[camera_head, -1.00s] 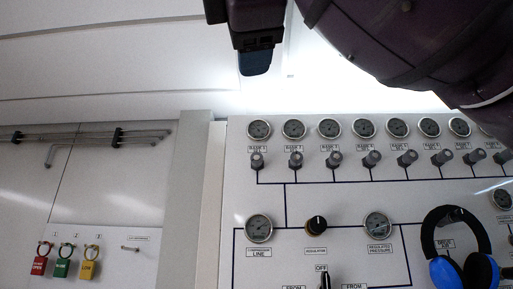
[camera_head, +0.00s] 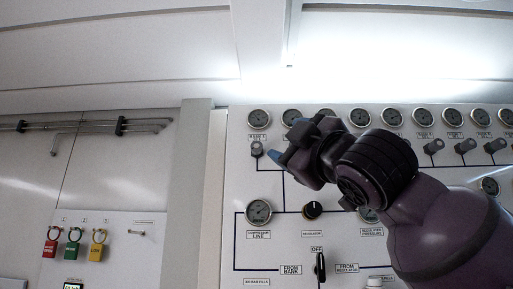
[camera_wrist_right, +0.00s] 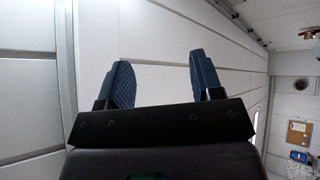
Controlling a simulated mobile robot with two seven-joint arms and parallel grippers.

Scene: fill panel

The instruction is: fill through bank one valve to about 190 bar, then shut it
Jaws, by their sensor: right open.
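The bank one valve (camera_head: 257,149) is a small grey knob at the top left of the panel in the head view. Its round gauge (camera_head: 258,118) sits just above it; the needle is too small to read. My right gripper (camera_head: 275,156) is just right of the knob, its blue fingertips pointing left, and it appears apart from the knob. The right wrist view shows the same gripper (camera_wrist_right: 156,82) open and empty, its two blue pads apart. The knob does not show in that view. My left gripper is not in view.
My right arm covers several bank valves and part of the panel. Below are the compressor line gauge (camera_head: 258,212), a regulator knob (camera_head: 312,210) and a black selector (camera_head: 320,267). Red (camera_head: 51,248), green (camera_head: 73,252) and yellow (camera_head: 97,252) tags hang at left.

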